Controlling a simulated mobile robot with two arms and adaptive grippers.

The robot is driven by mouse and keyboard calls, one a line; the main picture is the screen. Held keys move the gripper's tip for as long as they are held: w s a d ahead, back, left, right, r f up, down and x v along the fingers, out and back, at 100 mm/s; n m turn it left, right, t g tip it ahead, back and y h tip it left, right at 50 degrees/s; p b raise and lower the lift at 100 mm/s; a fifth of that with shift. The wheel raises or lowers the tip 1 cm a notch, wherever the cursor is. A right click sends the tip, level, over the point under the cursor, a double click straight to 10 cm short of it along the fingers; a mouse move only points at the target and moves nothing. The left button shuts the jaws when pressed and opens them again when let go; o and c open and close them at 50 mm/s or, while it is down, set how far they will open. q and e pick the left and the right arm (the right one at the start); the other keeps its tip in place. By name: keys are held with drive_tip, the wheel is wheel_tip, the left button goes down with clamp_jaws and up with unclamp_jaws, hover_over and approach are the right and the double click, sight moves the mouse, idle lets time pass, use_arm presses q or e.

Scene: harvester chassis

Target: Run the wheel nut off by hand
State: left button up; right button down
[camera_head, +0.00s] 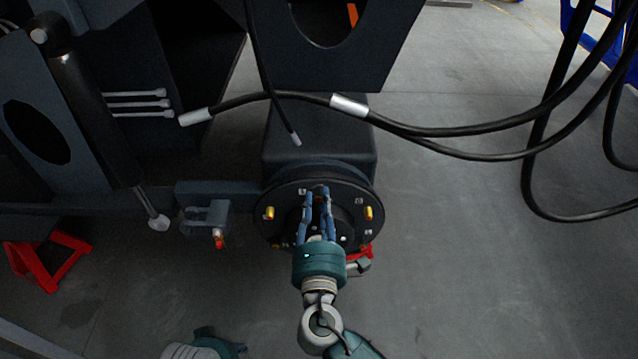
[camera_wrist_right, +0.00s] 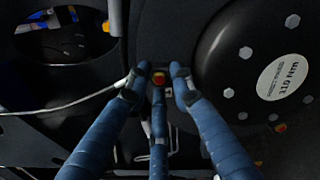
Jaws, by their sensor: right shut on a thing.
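The round black wheel hub (camera_head: 285,235) faces me in the middle of the head view, with several brass-coloured and silver nuts around its face. In the right wrist view the three fingers (camera_wrist_right: 159,84) close around a wheel nut (camera_wrist_right: 159,78) with a reddish-orange end. The nut's sides are partly hidden by the fingertips. Part of my left arm's teal end (camera_head: 205,347) shows at the bottom edge of the head view; its fingers cannot be made out.
Black hoses (camera_head: 430,132) with silver ends hang across in front of the chassis. A red stand (camera_head: 48,262) is at left. A bracket (camera_head: 205,215) sticks out left of the hub.

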drive_tip(key=shift+s+f+n+p, duration=0.15)
drive_tip(key=shift+f+n+p, duration=0.25)
drive_tip(key=shift+n, duration=0.4)
drive_tip(key=c, duration=1.8)
unclamp_jaws()
drive_tip(key=shift+r, duration=0.1)
drive_tip(key=o, duration=0.4)
drive_tip(key=shift+c, duration=0.2)
use_arm(q)
drive_tip(key=f, duration=0.4)
drive_tip(key=shift+s+f, duration=0.3)
drive_tip(key=shift+s, duration=0.05)
use_arm(e)
drive_tip(key=shift+r, duration=0.2)
drive_tip(key=shift+c, duration=1)
